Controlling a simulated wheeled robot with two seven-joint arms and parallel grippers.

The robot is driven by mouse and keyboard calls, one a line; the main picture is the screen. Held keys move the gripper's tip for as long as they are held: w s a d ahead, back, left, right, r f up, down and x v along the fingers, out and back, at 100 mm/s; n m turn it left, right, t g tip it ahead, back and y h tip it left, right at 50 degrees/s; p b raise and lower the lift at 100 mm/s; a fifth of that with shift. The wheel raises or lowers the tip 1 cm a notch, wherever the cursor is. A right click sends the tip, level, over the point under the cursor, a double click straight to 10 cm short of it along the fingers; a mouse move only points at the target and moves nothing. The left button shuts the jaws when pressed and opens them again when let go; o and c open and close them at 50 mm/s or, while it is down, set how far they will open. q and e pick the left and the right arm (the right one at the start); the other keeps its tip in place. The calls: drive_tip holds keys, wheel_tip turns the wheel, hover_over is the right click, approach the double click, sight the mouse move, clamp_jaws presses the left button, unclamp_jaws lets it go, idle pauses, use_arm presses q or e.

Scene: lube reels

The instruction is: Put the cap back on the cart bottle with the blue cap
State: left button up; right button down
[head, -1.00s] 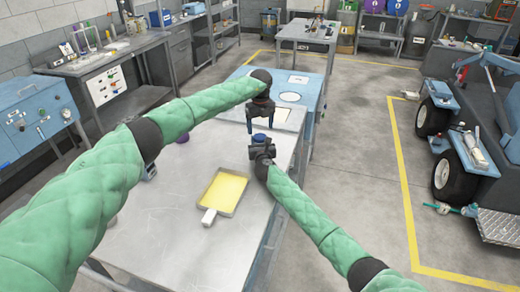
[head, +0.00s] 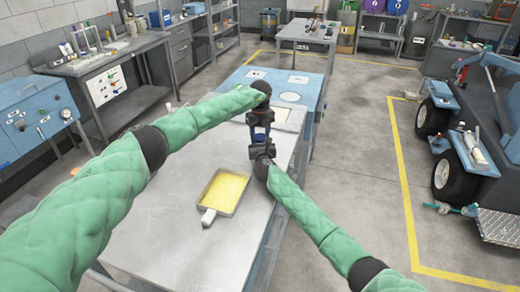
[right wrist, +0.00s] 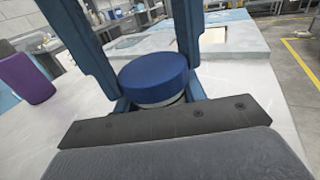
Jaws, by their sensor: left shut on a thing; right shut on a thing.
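The blue cap (right wrist: 154,76) sits level on a pale bottle top (right wrist: 158,102) in the right wrist view. I cannot tell whether it is screwed tight. The rest of the bottle is hidden behind my right gripper. My left gripper (head: 261,134) comes from above, and its blue fingers are shut on the cap from both sides. My right gripper (head: 262,150) is just below it, shut on the bottle, which is held upright. In the head view the cap is mostly hidden between the two grippers.
The metal cart top (head: 165,225) carries a tray of yellow liquid (head: 203,200) in front of the grippers. A purple object (right wrist: 32,78) stands at the left in the right wrist view. A blue bench (head: 308,92) lies beyond. Open floor is to the right.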

use_arm(q)
drive_tip(key=m, duration=0.6)
drive_tip(key=shift+m, duration=0.4)
drive_tip(key=m, duration=0.6)
drive_tip(key=shift+m, duration=0.3)
drive_tip(key=o, duration=1.1)
drive_tip(key=shift+c, duration=0.2)
drive_tip(key=shift+d, duration=0.1)
